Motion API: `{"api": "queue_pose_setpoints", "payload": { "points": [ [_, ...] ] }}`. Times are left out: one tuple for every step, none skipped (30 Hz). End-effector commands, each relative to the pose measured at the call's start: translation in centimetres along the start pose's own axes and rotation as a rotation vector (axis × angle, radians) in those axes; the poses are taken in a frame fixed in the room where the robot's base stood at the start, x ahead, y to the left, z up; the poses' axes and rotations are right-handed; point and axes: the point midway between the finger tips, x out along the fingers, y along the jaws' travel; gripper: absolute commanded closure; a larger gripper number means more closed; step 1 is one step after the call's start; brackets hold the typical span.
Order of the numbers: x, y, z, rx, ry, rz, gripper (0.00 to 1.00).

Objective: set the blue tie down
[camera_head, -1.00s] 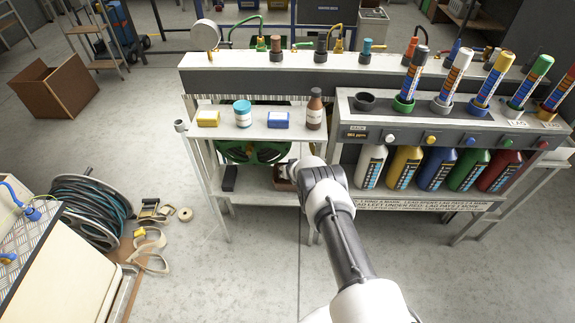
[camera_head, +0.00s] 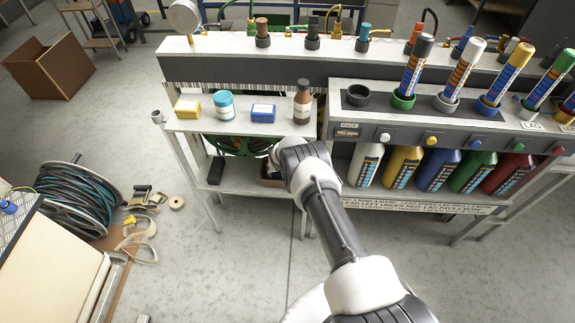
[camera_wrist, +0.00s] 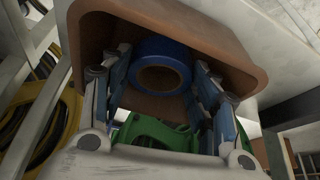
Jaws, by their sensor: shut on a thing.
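The blue tie (camera_wrist: 160,52) shows in the wrist view as a thick blue ring or roll with a brownish centre. It sits between the two fingers of my gripper (camera_wrist: 162,78), which is shut on it. A brown open bin (camera_wrist: 228,52) surrounds the tie and the fingertips in that view. I cannot tell whether the tie touches the bin. In the head view the bin (camera_head: 268,178) shows only as a small part on the lower shelf beside my arm. My gripper and the tie are hidden there behind my arm.
Green reels (camera_wrist: 150,132) are close to the fingers in the wrist view. Above the lower shelf (camera_head: 238,185) is an upper shelf (camera_head: 240,126) with bottles and small boxes. A dark block (camera_head: 216,170) lies left of the bin. A cable drum (camera_head: 78,198) stands on the floor.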

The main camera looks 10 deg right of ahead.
Motion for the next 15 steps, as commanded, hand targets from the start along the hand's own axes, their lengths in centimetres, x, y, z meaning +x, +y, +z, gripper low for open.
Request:
{"api": "queue_pose_setpoints", "payload": {
  "points": [
    [0.65,-0.10,0.77,0.000,-0.007,0.000,0.68],
    [0.94,-0.05,0.89,0.000,-0.004,0.000,0.68],
    [1.17,-0.05,1.04,-0.001,-0.003,0.000,0.68],
    [1.29,-0.06,1.13,-0.001,-0.003,0.000,0.68],
    [1.35,-0.07,1.15,-0.001,-0.002,0.000,0.68],
    [1.36,-0.07,1.12,0.000,0.000,0.000,0.68],
    [1.36,-0.06,1.09,0.000,0.000,0.000,0.68],
    [1.34,-0.05,1.07,0.000,0.001,0.000,0.68],
    [1.33,-0.04,1.05,0.000,0.001,0.000,0.68],
    [1.33,-0.03,1.05,0.000,0.001,0.000,0.68],
    [1.33,-0.03,1.06,0.000,0.001,0.000,0.68],
    [1.34,-0.03,1.06,0.000,0.001,0.000,0.68],
    [1.37,-0.03,1.07,0.000,0.001,0.000,0.68],
    [1.43,-0.03,1.10,0.000,0.001,0.000,0.68],
    [1.54,-0.03,1.14,0.000,0.001,0.000,0.68]
  ]
}}
